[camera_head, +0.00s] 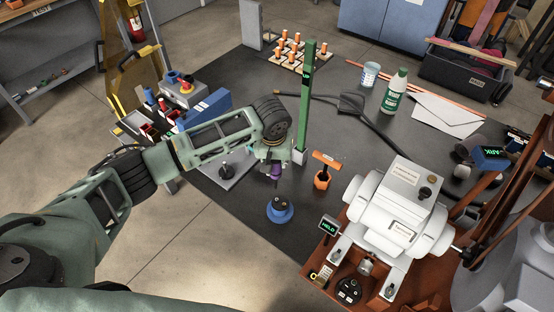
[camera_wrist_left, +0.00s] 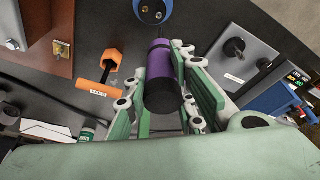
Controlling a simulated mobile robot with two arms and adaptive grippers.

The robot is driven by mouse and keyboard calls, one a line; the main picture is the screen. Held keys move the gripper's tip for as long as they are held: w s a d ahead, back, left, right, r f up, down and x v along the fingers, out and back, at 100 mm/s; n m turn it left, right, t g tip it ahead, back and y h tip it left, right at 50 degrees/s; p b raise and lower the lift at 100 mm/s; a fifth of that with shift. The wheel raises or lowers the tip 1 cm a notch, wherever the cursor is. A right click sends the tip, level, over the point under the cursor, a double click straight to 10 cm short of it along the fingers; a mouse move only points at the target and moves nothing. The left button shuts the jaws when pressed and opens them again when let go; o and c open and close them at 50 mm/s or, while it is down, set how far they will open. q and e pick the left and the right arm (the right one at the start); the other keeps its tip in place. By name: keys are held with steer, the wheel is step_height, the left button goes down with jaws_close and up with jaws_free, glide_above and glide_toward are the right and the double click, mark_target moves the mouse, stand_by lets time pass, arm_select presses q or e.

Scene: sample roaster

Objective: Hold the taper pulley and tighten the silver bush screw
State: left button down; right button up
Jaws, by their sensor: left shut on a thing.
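My left gripper (camera_head: 275,152) is shut on a purple and black cylindrical tool (camera_wrist_left: 160,75), held pointing down above the dark table. The tool's purple part (camera_head: 276,172) also shows in the head view, and its lower end is hard to make out. A blue round piece with a dark hub (camera_head: 280,212) sits on the table just below. My right gripper is not in view.
An orange T-handled tool (camera_head: 326,160) stands right of the gripper, with a green post (camera_head: 306,95) behind. A white machine (camera_head: 398,205) and a small display reading "HELD" (camera_head: 329,226) stand to the right. A grey plate with a black knob (camera_wrist_left: 236,52) lies nearby.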

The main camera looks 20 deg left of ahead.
mark_target(278, 169)
arm_select(q)
steer(key=shift+d+r+p, duration=0.2)
steer(key=shift+p, duration=0.15)
steer(key=shift+f+b, duration=0.5)
steer(key=shift+f, duration=2.05)
steer(key=shift+r+b, duration=0.3)
steer(key=s+a+r+m+b, duration=0.1)
steer(key=s+r+b, duration=0.1)
steer(key=s+r, duration=0.4)
steer(key=s+a+r+m+b, duration=0.1)
steer(key=s+r+b, duration=0.2)
steer(key=s+r, duration=0.4)
step_height(278, 169, up, 5)
steer(key=shift+s+a+f+h, duration=0.15)
steer(key=shift+s+h, duration=0.05)
steer(key=shift+h, duration=0.1)
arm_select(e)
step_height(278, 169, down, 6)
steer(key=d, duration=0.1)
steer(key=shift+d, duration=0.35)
arm_select(q)
steer(key=shift+w, duration=0.1)
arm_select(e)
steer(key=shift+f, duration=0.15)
